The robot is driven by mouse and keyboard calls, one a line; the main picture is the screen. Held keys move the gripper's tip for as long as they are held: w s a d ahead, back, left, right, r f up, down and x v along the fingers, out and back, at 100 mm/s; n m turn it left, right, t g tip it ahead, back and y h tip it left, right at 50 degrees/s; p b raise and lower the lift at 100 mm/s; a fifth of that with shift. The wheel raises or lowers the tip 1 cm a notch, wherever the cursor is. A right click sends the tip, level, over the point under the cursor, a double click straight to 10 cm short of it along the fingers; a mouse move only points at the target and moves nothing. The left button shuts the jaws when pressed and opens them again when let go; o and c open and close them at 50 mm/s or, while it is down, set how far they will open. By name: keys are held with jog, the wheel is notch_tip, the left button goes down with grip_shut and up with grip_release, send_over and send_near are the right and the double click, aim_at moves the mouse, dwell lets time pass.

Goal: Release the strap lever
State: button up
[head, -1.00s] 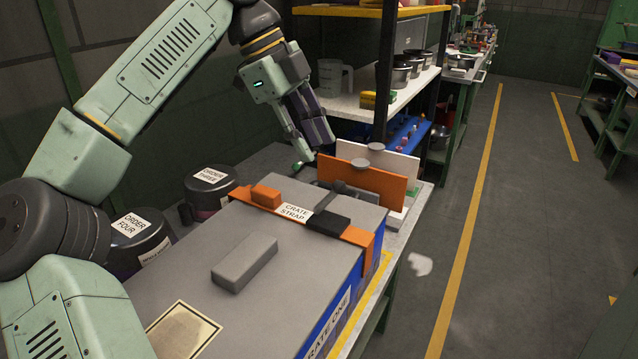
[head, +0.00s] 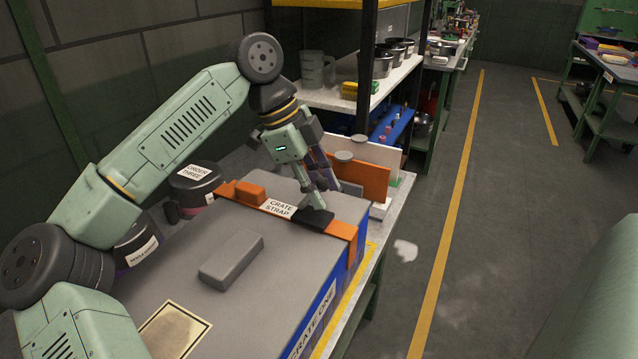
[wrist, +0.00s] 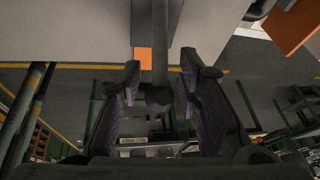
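The orange crate strap (head: 345,231) runs across the grey top of the blue-sided crate (head: 250,300) and carries a label reading CRATE STRAP. A black buckle block (head: 314,219) sits on the strap towards its right end. My gripper (head: 324,193) is low over this block, pointing down. In the wrist view, a dark lever bar (wrist: 159,45) with a round knob stands between the two fingers of my gripper (wrist: 160,68). The fingers are apart, with a gap showing on each side of the bar. In the head view the fingers mostly hide the lever.
A grey block (head: 231,260) lies on the crate top. An orange panel (head: 370,181) and a white panel stand just behind the crate. Dark canisters (head: 195,182) stand at its left. A shelf with pots (head: 382,62) is behind.

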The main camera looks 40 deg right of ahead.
grip_shut()
dwell(0.4)
dwell(0.4)
